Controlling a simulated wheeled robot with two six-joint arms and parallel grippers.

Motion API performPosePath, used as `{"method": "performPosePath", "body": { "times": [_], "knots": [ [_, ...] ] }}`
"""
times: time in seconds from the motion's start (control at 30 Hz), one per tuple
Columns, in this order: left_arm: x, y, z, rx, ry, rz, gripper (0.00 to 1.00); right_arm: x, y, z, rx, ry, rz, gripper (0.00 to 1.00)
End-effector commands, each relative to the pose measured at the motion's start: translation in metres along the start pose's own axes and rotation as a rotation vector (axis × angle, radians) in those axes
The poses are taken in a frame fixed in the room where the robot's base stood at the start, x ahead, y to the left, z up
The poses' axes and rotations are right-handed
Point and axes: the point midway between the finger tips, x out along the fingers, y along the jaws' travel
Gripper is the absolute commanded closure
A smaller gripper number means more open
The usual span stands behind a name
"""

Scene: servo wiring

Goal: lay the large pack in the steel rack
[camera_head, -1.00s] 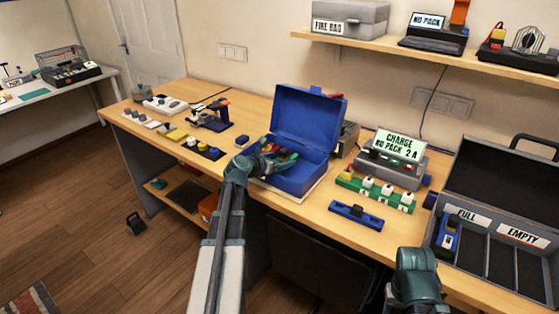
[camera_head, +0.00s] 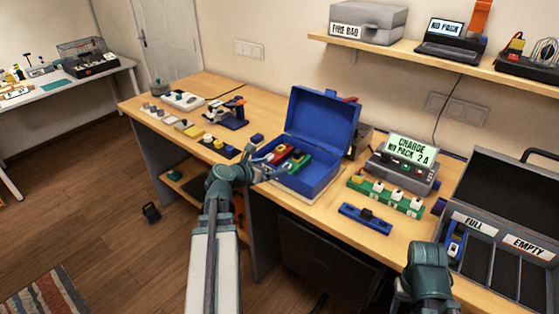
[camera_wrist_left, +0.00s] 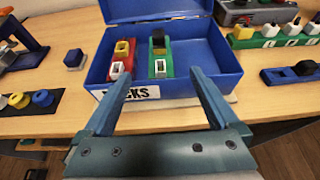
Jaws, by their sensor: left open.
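A blue open toolbox (camera_head: 325,180) stands mid-bench with its lid up; it also shows in the left wrist view (camera_wrist_left: 215,75). A red pack (camera_wrist_left: 120,62) and a green pack (camera_wrist_left: 161,58) lie in it side by side. The green one looks slightly longer; I cannot tell surely which is the large pack. My left gripper (camera_head: 277,168) is open and empty at the box's front left edge. I cannot clearly identify the steel rack; wire loops (camera_head: 547,50) stand on the shelf.
A charger (camera_head: 404,170) reading NO PACK stands right of the box, behind a green strip (camera_head: 385,197). A blue bar (camera_head: 365,217) lies in front. A grey case (camera_head: 468,272) marked FULL and EMPTY is at right. Small parts (camera_head: 205,142) sit left.

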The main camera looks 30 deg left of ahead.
Motion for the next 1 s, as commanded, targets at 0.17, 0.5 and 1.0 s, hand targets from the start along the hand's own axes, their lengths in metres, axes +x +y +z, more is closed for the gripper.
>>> {"method": "performPosePath", "body": {
  "times": [0.17, 0.5, 1.0],
  "knots": [
    [-0.010, 0.000, 0.000, 0.000, 0.000, 0.001, 0.06, -0.004, 0.000, 0.000, 0.000, 0.000, 0.000, 0.50],
    [-0.007, 0.000, -0.006, 0.001, 0.000, 0.001, 0.00, 0.003, 0.000, 0.000, 0.000, 0.000, 0.000, 0.50],
    [0.065, 0.002, -0.007, 0.002, 0.000, -0.001, 0.00, 0.031, -0.003, -0.002, 0.000, 0.000, 0.000, 0.50]
  ]
}}
